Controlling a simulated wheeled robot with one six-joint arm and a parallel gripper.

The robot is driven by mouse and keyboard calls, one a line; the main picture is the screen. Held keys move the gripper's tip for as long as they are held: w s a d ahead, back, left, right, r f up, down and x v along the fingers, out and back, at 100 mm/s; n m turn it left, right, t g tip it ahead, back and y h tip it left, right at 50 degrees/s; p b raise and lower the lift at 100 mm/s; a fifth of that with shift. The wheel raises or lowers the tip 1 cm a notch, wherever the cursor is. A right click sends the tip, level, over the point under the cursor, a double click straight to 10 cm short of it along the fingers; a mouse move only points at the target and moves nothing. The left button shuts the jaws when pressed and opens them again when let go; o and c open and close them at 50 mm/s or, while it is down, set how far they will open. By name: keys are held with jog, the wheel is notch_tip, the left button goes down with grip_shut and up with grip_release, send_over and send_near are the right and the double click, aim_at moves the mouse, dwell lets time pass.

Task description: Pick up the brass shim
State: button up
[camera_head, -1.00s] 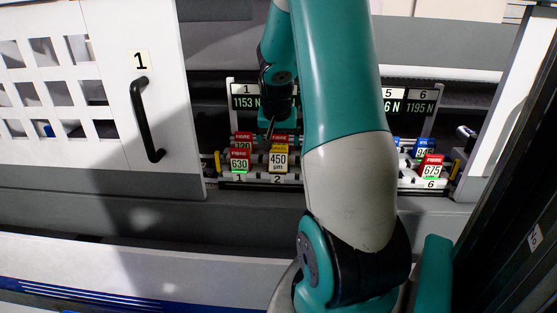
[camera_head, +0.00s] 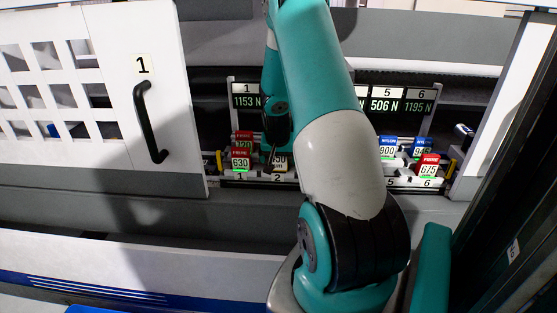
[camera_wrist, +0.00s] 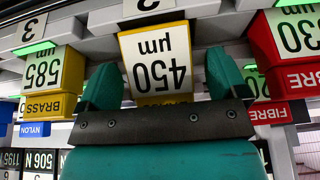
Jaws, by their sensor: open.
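A yellow-framed block marked 450 µm (camera_wrist: 158,62) stands between the two fingers of my gripper (camera_wrist: 163,84) in the wrist view, where lettering appears upside down. The fingers are spread, with a visible gap on each side of the block. Its material name is not visible. Another yellow block, labelled BRASS 585 (camera_wrist: 50,78), stands to the left in that view. In the head view the 450 block (camera_head: 281,164) shows only partly above slot 2, behind my arm and gripper.
In the wrist view a red FIBRE block (camera_wrist: 288,55) is close on the right. The head view shows red FIBRE 630 (camera_head: 240,162), blue NYLON 900 (camera_head: 387,149) and red FIBRE 675 (camera_head: 429,166) in the rack. A white door (camera_head: 110,90) with a black handle (camera_head: 149,122) stands left.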

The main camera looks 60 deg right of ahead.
jog(key=shift+r, duration=0.1)
jog(key=c, duration=1.2)
